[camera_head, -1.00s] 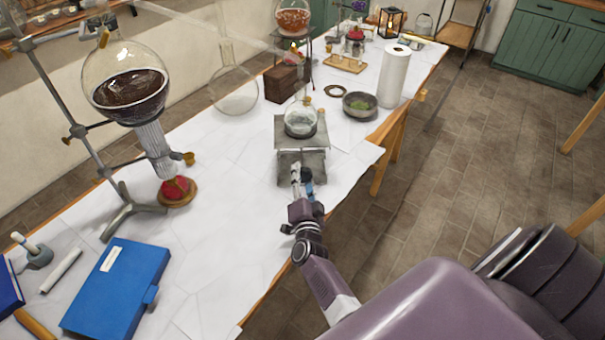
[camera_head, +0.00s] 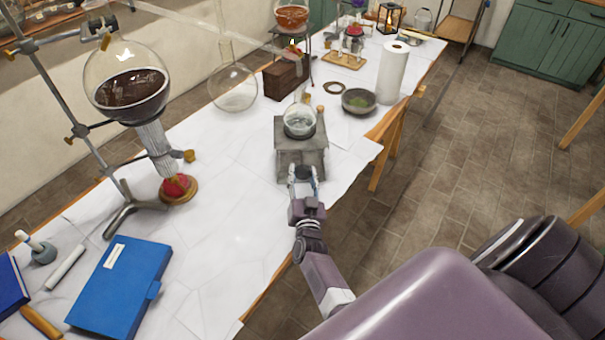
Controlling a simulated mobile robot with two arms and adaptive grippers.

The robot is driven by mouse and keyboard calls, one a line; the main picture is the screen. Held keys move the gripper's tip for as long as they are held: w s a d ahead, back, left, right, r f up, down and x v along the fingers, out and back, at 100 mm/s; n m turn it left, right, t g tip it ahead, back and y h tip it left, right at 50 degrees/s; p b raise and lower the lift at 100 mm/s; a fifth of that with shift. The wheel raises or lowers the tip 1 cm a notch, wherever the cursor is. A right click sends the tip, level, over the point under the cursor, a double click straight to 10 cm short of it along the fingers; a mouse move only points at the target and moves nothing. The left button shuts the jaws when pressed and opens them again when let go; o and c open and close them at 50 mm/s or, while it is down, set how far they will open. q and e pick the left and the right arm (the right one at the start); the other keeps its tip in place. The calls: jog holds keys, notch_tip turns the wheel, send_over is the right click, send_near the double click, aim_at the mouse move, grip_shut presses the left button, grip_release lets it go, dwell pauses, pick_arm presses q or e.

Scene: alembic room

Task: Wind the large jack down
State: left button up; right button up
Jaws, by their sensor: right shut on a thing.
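The large jack (camera_head: 288,140) is a grey metal stand with a square top plate, near the table's front edge. A round glass flask (camera_head: 299,121) with pale contents sits on its plate. My right gripper (camera_head: 303,178) is at the jack's near side, low down, with its fingers shut on the jack's knob. The knob itself is mostly hidden between the fingers. The plate stands a clear height above the table. My left gripper is not in view.
A large flask of dark liquid (camera_head: 132,92) hangs on a stand at left, over a red-topped burner (camera_head: 176,187). A blue box (camera_head: 120,287) lies at front left. A green-filled bowl (camera_head: 358,101) and paper roll (camera_head: 392,73) stand right of the jack. The table between is clear.

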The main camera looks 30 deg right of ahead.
jog(key=shift+f, duration=0.15)
jog(key=o, duration=1)
jog(key=shift+o, duration=0.9)
